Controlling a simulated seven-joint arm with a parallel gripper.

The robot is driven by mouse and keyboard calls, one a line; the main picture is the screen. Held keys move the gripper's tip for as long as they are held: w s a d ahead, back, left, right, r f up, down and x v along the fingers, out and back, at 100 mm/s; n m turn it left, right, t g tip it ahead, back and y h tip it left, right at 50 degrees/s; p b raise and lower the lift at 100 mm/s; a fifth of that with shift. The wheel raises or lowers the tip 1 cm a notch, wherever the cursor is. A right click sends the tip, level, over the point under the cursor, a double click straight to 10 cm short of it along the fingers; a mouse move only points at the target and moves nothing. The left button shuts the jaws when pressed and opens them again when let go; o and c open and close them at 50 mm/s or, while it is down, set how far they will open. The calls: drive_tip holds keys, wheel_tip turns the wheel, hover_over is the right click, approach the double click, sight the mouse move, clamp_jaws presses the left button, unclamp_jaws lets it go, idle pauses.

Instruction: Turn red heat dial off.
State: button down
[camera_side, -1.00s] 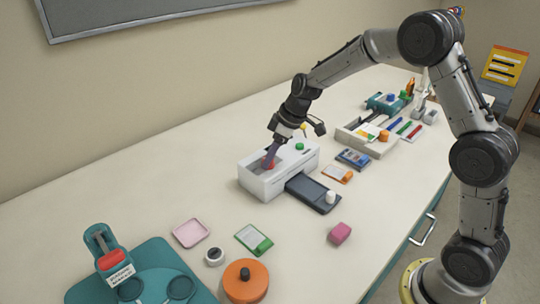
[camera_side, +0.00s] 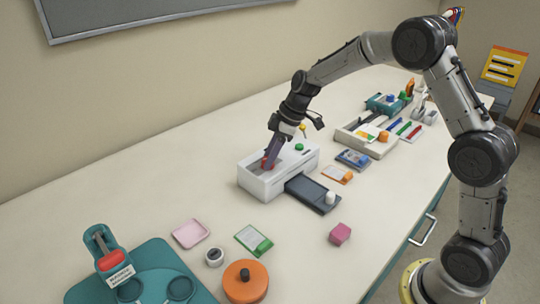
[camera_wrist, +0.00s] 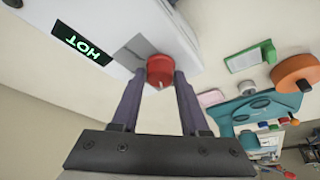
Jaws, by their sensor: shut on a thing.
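The red heat dial (camera_wrist: 160,70) is on the white laminator (camera_side: 268,186). In the wrist view it sits between my fingertips, with a small pale mark on its edge. My gripper (camera_wrist: 160,84) is shut on the dial from above; in the side view my gripper (camera_side: 270,160) covers most of the dial. A dark display (camera_wrist: 82,43) on the laminator reads "HOT" in green letters, upside down in the wrist view. A green knob (camera_side: 299,147) is on the laminator's far end.
A dark tray (camera_side: 313,194) with a white knob juts from the laminator's front. A pink block (camera_side: 340,234), an orange disc (camera_side: 245,282) and a teal mat (camera_side: 150,262) lie nearer. An organiser (camera_side: 366,138) stands behind. The bench's front right is clear.

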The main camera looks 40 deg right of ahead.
drive_tip(key=shift+c, duration=2.1)
unclamp_jaws()
drive_tip(key=v, duration=1.4)
drive_tip(key=shift+a, duration=0.1)
